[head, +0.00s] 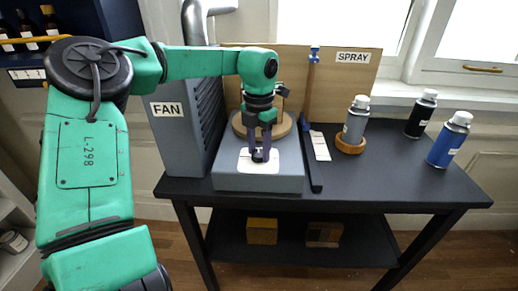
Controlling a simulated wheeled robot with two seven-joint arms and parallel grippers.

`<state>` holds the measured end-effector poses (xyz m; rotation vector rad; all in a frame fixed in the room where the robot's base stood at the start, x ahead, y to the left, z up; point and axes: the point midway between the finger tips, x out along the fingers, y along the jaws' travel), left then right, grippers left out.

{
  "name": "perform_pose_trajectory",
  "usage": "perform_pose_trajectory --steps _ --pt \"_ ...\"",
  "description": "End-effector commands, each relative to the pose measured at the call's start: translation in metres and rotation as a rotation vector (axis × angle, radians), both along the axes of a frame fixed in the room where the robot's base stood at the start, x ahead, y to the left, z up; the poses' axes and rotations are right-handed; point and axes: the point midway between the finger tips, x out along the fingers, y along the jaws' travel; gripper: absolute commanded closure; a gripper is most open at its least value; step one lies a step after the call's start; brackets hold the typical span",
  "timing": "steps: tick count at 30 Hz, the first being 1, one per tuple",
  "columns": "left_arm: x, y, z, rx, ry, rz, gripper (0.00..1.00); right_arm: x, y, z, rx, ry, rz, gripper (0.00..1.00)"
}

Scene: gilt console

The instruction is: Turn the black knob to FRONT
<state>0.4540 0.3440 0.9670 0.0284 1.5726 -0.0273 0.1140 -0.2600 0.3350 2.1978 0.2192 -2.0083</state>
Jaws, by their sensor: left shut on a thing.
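The black knob (259,156) sits on a white plate (246,166) on top of a grey box (230,182). The knob is small and partly hidden by my fingers. My left gripper (260,153) reaches down from above and is shut on the knob, one finger on each side. Any marks on the plate, FRONT included, are too small to read, so I cannot tell where the knob points. My right gripper is not in view.
A round wooden disc (285,126) is behind the gripper. A grey FAN unit (182,145) stands left, a wooden SPRAY board (350,85) behind. A grey can (356,122) in a wooden ring, a black can (420,116) and a blue can (449,141) stand right. The table's front right is clear.

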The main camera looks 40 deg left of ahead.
Motion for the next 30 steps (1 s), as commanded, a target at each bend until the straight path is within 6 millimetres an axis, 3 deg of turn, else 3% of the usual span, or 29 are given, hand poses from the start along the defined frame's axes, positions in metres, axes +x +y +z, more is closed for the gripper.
perform_pose_trajectory --steps 30 --pt "0.001 0.0 0.001 0.001 -0.007 0.915 1.0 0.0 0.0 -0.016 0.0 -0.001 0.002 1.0"
